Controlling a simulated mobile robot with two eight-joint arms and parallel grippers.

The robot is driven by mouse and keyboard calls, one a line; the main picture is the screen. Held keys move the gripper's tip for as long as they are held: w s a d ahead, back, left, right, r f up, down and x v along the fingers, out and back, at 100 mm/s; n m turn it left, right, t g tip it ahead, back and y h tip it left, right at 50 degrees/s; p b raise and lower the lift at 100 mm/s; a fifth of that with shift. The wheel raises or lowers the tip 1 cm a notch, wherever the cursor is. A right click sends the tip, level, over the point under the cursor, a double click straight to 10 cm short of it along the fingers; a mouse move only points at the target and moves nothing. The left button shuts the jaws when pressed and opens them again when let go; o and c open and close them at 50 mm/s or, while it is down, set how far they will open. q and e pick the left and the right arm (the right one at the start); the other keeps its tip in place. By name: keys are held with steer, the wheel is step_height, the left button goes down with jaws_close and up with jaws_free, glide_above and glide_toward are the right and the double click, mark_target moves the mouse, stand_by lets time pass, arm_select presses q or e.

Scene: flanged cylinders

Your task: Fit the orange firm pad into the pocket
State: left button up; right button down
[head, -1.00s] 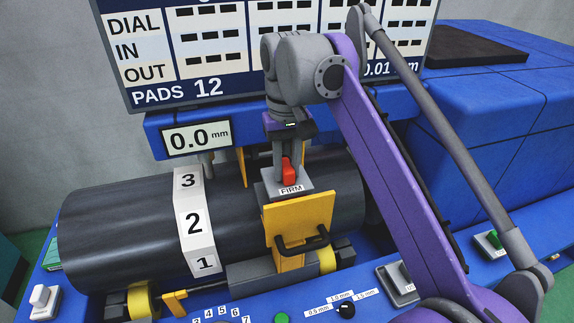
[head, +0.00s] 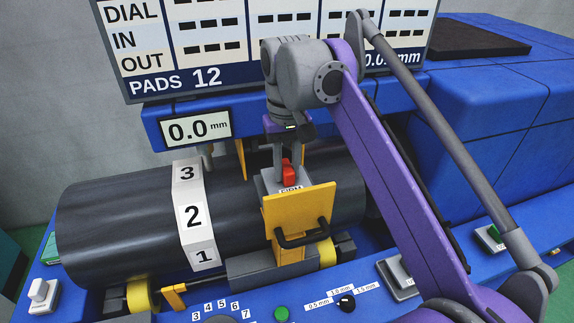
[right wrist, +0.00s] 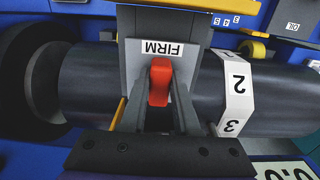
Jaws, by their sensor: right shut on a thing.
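The firm pad shows as a grey block with a white FIRM label (right wrist: 162,49) and a red-orange grip (head: 289,173). My right gripper (right wrist: 160,100) is shut on that grip, which also shows between its fingers in the right wrist view (right wrist: 160,80). The pad is above the front of the dark roller, just behind a yellow plate (head: 298,212) with a black handle. In the head view the plate hides the lower part of the label. I cannot make out the pocket or the pad's underside. My left gripper is not in view.
The dark roller (head: 110,225) carries a white strip marked 1, 2 and 3. A display (head: 199,129) reading 0.0 mm hangs behind it. A blue panel in front has a green button (head: 281,313) and a black knob (head: 346,303). My right arm crosses the right side.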

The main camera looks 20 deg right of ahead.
mark_target(287, 168)
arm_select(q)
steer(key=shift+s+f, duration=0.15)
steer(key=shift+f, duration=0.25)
arm_select(e)
steer(key=shift+f, duration=0.65)
steer(key=c, duration=0.6)
jaws_free()
step_height(287, 168, up, 11)
steer(key=shift+w+f+p, duration=0.1)
steer(key=shift+p, duration=1.1)
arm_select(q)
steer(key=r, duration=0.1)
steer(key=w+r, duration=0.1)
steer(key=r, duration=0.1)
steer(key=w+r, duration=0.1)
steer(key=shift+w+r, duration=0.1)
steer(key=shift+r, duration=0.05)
